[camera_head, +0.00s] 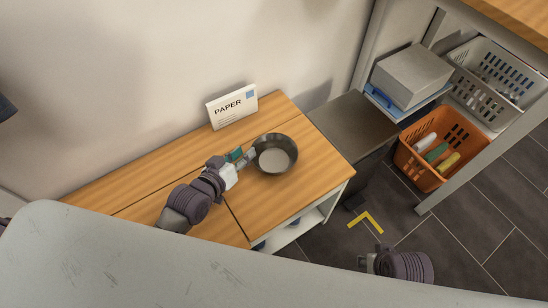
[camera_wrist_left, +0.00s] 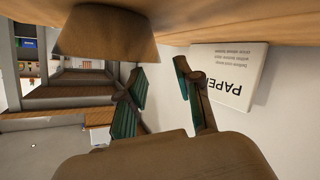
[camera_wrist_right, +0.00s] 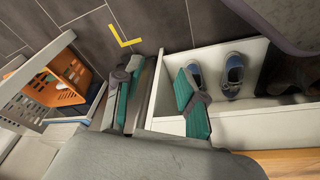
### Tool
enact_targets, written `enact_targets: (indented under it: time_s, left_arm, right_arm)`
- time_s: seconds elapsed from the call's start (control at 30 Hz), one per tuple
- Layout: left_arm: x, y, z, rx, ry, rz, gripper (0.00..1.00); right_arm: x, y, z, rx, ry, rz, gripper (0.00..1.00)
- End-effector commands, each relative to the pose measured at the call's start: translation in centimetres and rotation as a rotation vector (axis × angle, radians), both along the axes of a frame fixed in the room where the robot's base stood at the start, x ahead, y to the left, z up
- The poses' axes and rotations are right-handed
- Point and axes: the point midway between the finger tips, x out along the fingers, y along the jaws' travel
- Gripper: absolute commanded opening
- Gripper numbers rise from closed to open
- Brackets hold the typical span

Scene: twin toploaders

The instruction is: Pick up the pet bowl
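The pet bowl (camera_head: 275,154) is a dark, round metal bowl. It stands upright on the wooden cabinet top. In the left wrist view the bowl (camera_wrist_left: 105,38) appears upside down at the upper left. My left gripper (camera_head: 244,156) is at the bowl's left rim. In its wrist view the left gripper (camera_wrist_left: 160,68) is open, with the near edge of the rim between the fingertip lines. I cannot tell whether a finger touches it. My right gripper (camera_head: 366,262) is open and empty over the floor, well away from the bowl; its wrist view shows the fingers (camera_wrist_right: 160,75) apart.
A white PAPER box (camera_head: 232,107) stands behind the bowl against the wall. A dark metal bin (camera_head: 350,125) stands right of the cabinet (camera_head: 275,205). Blue shoes (camera_wrist_right: 233,72) lie on the cabinet's lower shelf.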

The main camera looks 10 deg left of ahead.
Motion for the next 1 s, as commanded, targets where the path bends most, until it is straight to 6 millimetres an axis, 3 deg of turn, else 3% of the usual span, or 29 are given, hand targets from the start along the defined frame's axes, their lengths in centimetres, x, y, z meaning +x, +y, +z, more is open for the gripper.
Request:
enact_targets:
  time_s: [0.4, 0.67, 0.9, 1.0]
  left_arm:
    - [3.9, -1.9, -2.1, 0.000, -0.001, 0.000, 0.34]
    - [4.1, -1.9, -2.1, 0.000, 0.000, 0.001, 0.34]
    - [4.1, -1.9, -2.1, 0.000, 0.000, 0.001, 0.00]
    - [4.1, -1.9, -2.1, 0.000, 0.000, 0.001, 0.00]
  right_arm:
    - [-0.9, -0.2, 5.6, 0.002, -0.032, -0.003, 0.40]
    - [-1.0, -0.2, 6.0, 0.001, -0.031, -0.005, 0.40]
    - [-1.0, -0.2, 5.9, 0.001, -0.031, -0.005, 0.40]
    - [-1.0, -0.2, 5.9, 0.001, -0.031, -0.005, 0.40]
